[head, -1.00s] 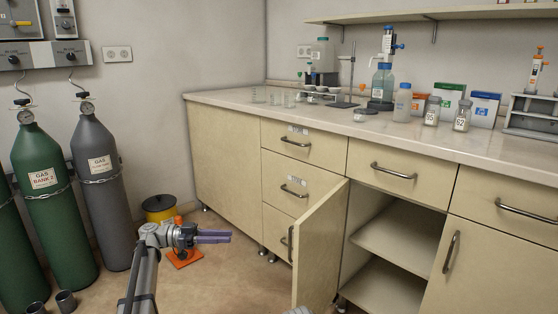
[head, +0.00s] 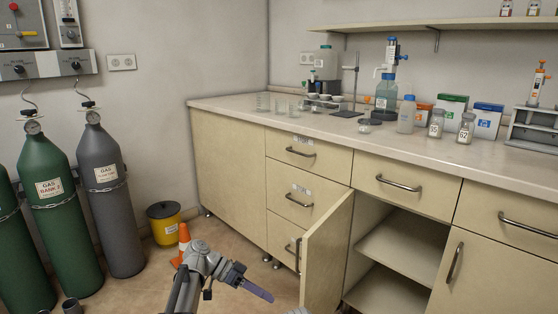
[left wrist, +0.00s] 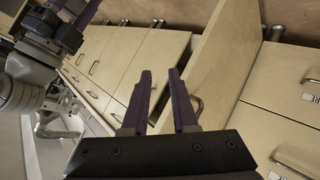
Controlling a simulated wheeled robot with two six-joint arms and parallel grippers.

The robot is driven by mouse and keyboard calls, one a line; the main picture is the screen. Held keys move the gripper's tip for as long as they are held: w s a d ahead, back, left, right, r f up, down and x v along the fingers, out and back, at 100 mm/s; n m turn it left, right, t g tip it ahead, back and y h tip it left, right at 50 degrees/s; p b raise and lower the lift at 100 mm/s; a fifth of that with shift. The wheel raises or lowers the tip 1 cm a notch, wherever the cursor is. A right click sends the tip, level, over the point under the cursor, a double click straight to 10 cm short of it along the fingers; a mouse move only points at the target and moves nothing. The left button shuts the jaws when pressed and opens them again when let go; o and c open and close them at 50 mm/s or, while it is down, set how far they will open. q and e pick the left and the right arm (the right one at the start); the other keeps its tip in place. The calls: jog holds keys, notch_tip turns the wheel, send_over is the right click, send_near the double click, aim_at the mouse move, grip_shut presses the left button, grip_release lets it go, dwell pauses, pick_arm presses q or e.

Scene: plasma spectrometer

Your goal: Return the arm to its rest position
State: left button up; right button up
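My left gripper (head: 268,295) is low in the head view, in front of the drawers and left of the open cabinet door (head: 327,255). Its purple fingers point right and slightly down. In the left wrist view my left gripper (left wrist: 160,72) has its two fingers apart with nothing between them. The door's handle shows just beyond the fingers there. Part of my right arm, with a purple-fingered gripper (left wrist: 82,14), shows at the top left of the left wrist view; its fingers are cut off by the edge.
The cabinet door stands open into the room, with empty shelves (head: 400,250) behind it. An orange cone (head: 183,238) and yellow bin (head: 163,222) stand behind my left arm. Gas cylinders (head: 115,205) stand at the left. Glassware and bottles (head: 406,115) stand on the counter (head: 300,126).

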pick_arm(q)
jog(key=s+d+f+n+y+p, duration=0.1)
jog(key=s+f+n+y+p, duration=0.15)
jog(key=s, duration=0.35)
jog(key=s+d+f+n+y+p, duration=0.1)
jog(key=s+d+n+y, duration=0.1)
jog(key=s+y, duration=0.35)
jog(key=s+a+r+n+t+y+p, duration=0.2)
jog(key=s+a+n+y+p, duration=0.25)
jog(key=s, duration=0.45)
notch_tip(320, 180, up, 37)
jog(key=p, duration=3.7)
jog(key=shift+w+r+m, duration=0.15)
jog(key=shift+w+m, duration=0.15)
jog(key=shift+w, duration=0.15)
